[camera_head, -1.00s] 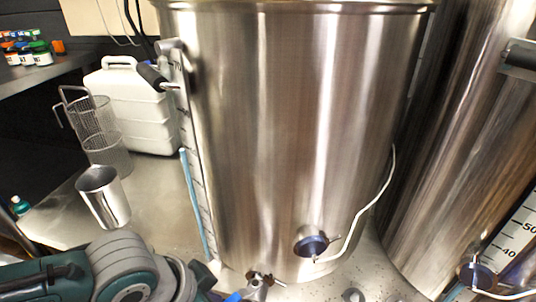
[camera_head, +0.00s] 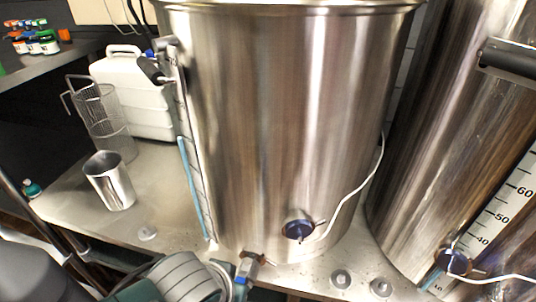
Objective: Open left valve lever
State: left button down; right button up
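A large steel tank (camera_head: 290,120) fills the middle of the view. At its lower front a small metal valve (camera_head: 256,259) sticks out. A small blue part (camera_head: 243,271), which may be its lever, shows just below and left of it. I cannot tell its exact angle. A round dark-blue dial (camera_head: 298,230) with a white cable sits to the right of the valve. Grey and teal links of my own arm show at the bottom edge, close to the left of the valve. Neither gripper's fingers can be seen.
A steel cup (camera_head: 109,182), a wire basket (camera_head: 101,120) and a white jug (camera_head: 135,90) stand on the steel counter (camera_head: 165,190) at left. A second tank (camera_head: 450,130) with a dial (camera_head: 453,262) stands at right. Small round fittings (camera_head: 341,279) lie in front.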

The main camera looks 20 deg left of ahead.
dwell(0.3)
pick_arm(q)
jog(key=c, duration=0.8)
grip_release()
jog(key=shift+d, duration=0.1)
jog(key=shift+o, duration=0.2)
jog(key=p+v, duration=0.6)
jog(key=v, duration=0.4)
